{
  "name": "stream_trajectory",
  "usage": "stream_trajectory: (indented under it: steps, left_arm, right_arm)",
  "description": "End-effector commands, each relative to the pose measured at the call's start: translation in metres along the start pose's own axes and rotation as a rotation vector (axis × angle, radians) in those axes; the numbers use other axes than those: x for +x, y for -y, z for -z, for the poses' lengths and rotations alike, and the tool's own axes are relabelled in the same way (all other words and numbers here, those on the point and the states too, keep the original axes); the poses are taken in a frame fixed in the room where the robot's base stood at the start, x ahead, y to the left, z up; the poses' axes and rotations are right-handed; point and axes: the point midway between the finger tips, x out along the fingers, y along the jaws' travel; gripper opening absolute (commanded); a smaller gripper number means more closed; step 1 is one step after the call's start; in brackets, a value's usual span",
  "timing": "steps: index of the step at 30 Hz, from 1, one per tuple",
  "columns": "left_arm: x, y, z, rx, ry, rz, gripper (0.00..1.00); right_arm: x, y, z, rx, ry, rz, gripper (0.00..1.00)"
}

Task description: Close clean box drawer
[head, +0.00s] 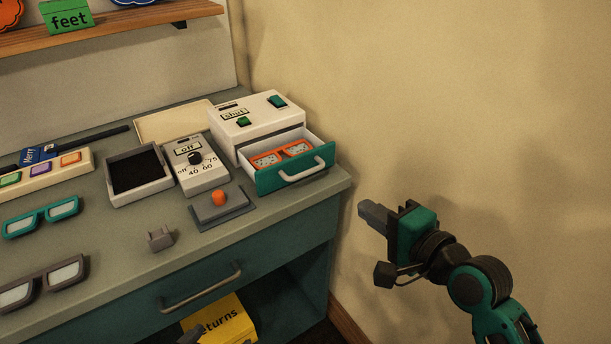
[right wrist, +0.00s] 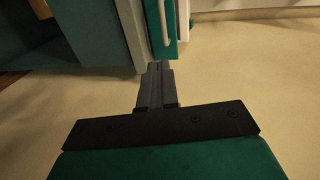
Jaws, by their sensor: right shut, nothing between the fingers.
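The clean box (head: 252,118) is a white box with a "shut" label and green buttons, at the back right of the counter. Its drawer (head: 290,178), with a teal front and a pale handle (head: 303,171), stands pulled out. Orange-framed glasses (head: 281,154) lie inside it. My right gripper (head: 366,212) is shut and empty, in the air to the right of the counter and apart from the drawer. In the right wrist view, my fingers (right wrist: 155,75) point toward the teal drawer front (right wrist: 162,48) and its handle (right wrist: 165,20).
The counter (head: 120,240) holds a dial box (head: 196,165), a dark tray (head: 139,172), a pad with an orange knob (head: 219,205), and teal and grey glasses. A wall (head: 450,120) stands behind and right. A yellow returns box (head: 226,322) sits below. Free room surrounds my right gripper.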

Motion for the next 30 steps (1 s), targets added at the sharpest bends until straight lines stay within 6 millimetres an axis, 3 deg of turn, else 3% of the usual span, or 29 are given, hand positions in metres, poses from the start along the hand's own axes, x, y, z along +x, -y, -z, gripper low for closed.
stream_trajectory:
  steps: [8,21,30]
  left_arm:
    - [0.001,0.0,-0.001,0.0,0.001,0.0,0.95]
    - [0.005,0.0,-0.008,0.0,0.001,0.001,0.95]
    - [0.008,0.001,-0.012,0.0,0.001,0.002,0.95]
  right_arm:
    - [0.013,0.007,-0.001,0.039,0.015,0.011,0.0]
    - [0.099,0.008,-0.002,0.035,0.015,0.012,0.0]
    - [0.135,0.008,-0.003,0.034,0.014,0.01,0.0]
